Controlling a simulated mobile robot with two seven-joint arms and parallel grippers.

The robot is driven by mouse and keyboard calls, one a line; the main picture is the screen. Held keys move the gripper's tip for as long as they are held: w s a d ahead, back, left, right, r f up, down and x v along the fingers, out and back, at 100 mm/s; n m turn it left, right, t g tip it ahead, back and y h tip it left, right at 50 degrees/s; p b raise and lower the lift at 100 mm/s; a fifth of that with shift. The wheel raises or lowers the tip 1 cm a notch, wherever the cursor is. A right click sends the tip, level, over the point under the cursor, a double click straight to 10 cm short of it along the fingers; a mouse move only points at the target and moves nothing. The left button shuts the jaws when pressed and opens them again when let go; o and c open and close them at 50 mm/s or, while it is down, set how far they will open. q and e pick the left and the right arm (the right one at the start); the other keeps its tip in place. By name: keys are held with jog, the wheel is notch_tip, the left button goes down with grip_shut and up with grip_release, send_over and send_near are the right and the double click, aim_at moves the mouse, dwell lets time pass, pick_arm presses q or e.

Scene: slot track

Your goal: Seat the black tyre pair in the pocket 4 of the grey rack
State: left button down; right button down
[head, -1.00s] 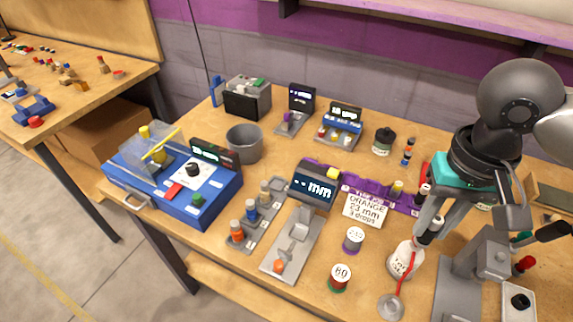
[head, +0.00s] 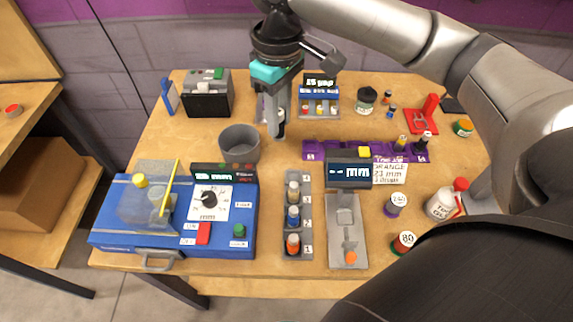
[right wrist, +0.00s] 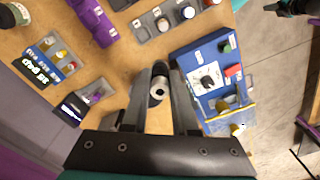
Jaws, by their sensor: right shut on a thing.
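My right gripper (head: 275,132) is shut on the black tyre pair (head: 281,121) and holds it above the table, behind the grey rack and right of the grey cup. In the right wrist view the black tyre pair (right wrist: 158,86) sits between the fingers, its round end with a light centre showing. The grey rack (head: 304,250) holds an orange piece (head: 293,243), a blue piece (head: 293,216) and a pale piece (head: 293,191) in the pockets from the front. Its rearmost pocket looks empty; it shows near the left end of the rack (right wrist: 143,33) in the wrist view.
The blue machine (head: 120,238) stands left of the rack, the grey cup (head: 240,146) behind it. The display fixture (head: 347,212) is close on the right. A purple rack (head: 313,150) lies behind with dark-topped pieces. Bottles and spools stand at right.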

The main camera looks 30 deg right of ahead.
jog(key=w+d+r+n+p, duration=0.1)
jog(key=d+n+p, duration=0.1)
jog(key=d+n, duration=0.25)
jog(key=shift+m, duration=0.35)
jog(key=f+b, duration=0.2)
jog(key=f, duration=0.8)
jog(key=f+b, duration=0.2)
jog(key=f, duration=0.7)
jog(key=shift+w+f, duration=0.2)
jog(key=shift+f, duration=0.15)
jog(key=c, duration=0.7)
grip_release()
jog(key=shift+f, duration=0.1)
